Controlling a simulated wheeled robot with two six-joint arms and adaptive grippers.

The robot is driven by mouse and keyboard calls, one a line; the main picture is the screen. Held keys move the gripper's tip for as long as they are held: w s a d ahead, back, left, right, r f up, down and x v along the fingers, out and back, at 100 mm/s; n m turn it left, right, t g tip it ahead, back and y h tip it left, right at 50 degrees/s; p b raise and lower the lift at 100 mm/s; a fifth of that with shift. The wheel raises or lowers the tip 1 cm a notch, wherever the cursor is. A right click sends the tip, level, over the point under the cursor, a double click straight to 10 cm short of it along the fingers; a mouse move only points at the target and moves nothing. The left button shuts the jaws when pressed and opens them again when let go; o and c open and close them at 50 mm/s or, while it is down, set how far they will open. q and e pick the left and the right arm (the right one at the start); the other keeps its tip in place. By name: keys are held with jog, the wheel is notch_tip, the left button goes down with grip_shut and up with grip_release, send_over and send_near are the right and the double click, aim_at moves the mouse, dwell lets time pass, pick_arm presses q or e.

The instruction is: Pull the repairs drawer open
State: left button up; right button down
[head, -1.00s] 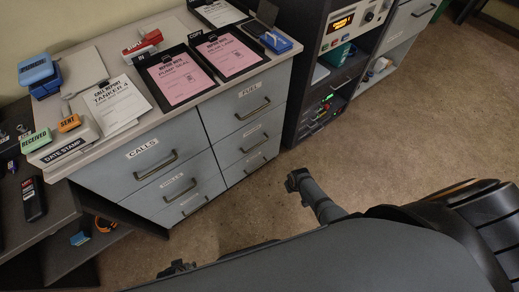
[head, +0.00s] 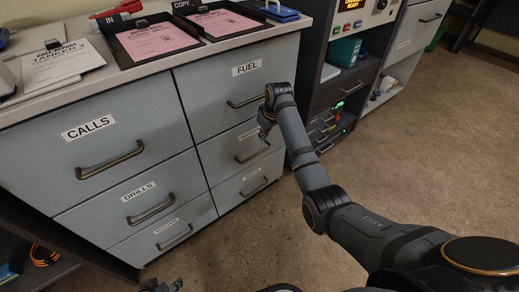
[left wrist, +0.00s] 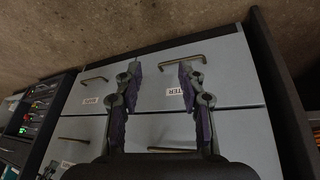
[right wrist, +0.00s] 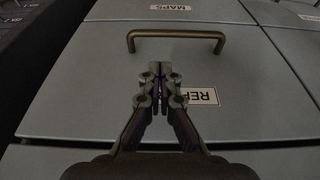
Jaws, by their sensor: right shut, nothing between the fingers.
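The repairs drawer (head: 225,150) is the middle one in the right column, below the fuel drawer, and it is closed. In the right wrist view its label (right wrist: 200,95), partly hidden, reads "REP" upside down. Its brass bar handle (right wrist: 176,36) shows whole there; it also shows in the head view (head: 253,149). My right gripper (right wrist: 160,70) is shut and empty, its fingertips in front of the drawer between label and handle, not around the handle. My left gripper (left wrist: 160,72) is open and empty, facing the lower drawers; in the head view it barely shows at the bottom edge.
The fuel drawer (head: 210,85) above and the maps drawer (head: 232,188) below are closed, as are the calls (head: 60,160) and drills (head: 110,205) drawers at left. A dark equipment rack (head: 325,95) stands right of the cabinet. The floor (head: 430,140) in front is clear.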

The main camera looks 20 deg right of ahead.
jog(key=b, duration=0.2)
send_near(260, 146)
jog(key=shift+s+a+f, duration=0.65)
jog(key=shift+a+f, duration=0.15)
jog(key=shift+f, duration=0.1)
pick_arm(q)
jog(key=w+r+t, duration=0.7)
jog(key=w+r, duration=0.2)
jog(key=w, duration=0.3)
pick_arm(e)
jog(key=shift+x, duration=0.85)
jog(key=b+x, duration=0.1)
jog(key=x, duration=0.1)
jog(key=shift+w+f+b, duration=0.1)
jog(key=shift+f+b, duration=0.3)
pick_arm(q)
jog(key=w+r+t, duration=0.2)
jog(key=r+t, duration=0.1)
jog(key=r, duration=0.4)
jog(key=w+a+r+t, duration=0.1)
jog(key=w+r+t, duration=0.2)
jog(key=r, duration=0.4)
jog(key=shift+a+r+t, duration=0.15)
jog(key=shift+r+t, duration=0.2)
jog(key=shift+t, duration=0.35)
jog(key=shift+f, duration=0.15)
